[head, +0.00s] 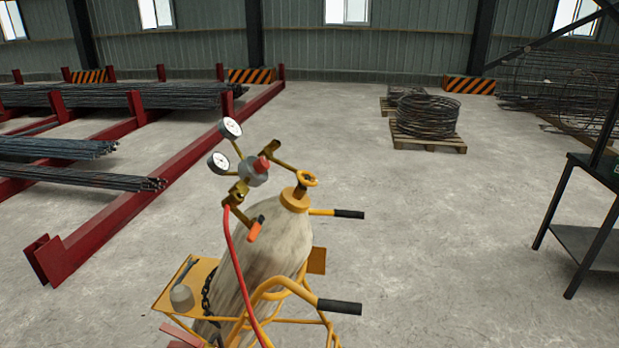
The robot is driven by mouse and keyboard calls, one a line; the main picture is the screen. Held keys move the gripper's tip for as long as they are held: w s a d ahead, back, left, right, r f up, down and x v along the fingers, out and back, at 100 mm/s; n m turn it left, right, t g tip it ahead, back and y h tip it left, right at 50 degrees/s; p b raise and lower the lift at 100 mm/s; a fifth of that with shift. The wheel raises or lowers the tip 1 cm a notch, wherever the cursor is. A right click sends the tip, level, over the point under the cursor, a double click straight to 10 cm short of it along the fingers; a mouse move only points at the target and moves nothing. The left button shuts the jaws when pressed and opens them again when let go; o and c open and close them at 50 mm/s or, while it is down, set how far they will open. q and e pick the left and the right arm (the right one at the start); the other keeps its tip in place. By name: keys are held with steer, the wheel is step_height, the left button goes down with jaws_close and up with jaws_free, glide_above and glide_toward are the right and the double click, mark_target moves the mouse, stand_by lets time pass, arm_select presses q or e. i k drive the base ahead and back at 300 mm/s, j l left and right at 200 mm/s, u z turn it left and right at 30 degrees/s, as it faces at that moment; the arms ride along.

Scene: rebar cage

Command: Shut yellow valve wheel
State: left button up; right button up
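The yellow valve wheel (307,178) sits on top of a pale, worn gas cylinder (268,243), just above its yellow collar (294,199). The picture does not show whether the valve is open or shut. A regulator (254,172) with a red knob and two round gauges (231,128) is beside the wheel, on its left. A red hose (234,262) runs down from the regulator past the cylinder. Neither of my grippers is in the head view.
The cylinder stands in a yellow cart with black-gripped handles (339,306) and a side tray (167,299). Red racks with rebar (60,147) are at left. A wire coil on a pallet (427,146) and a dark table (585,245) are at right. Floor between is clear.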

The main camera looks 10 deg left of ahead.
mark_target(304, 180)
steer(key=i+l+u, duration=0.1)
steer(key=l, duration=0.25)
steer(key=i+l+u, duration=0.1)
steer(key=i+l, duration=0.3)
steer(key=l, duration=0.3)
steer(key=i+l+u, duration=0.15)
steer(key=l, duration=0.2)
steer(key=i+l+u, duration=0.1)
steer(key=l, duration=0.3)
steer(key=i+l+u, duration=0.1)
steer(key=l, duration=0.3)
steer(key=i+l, duration=0.15)
steer(key=l, duration=0.25)
steer(key=i+u, duration=0.2)
steer(key=i, duration=0.2)
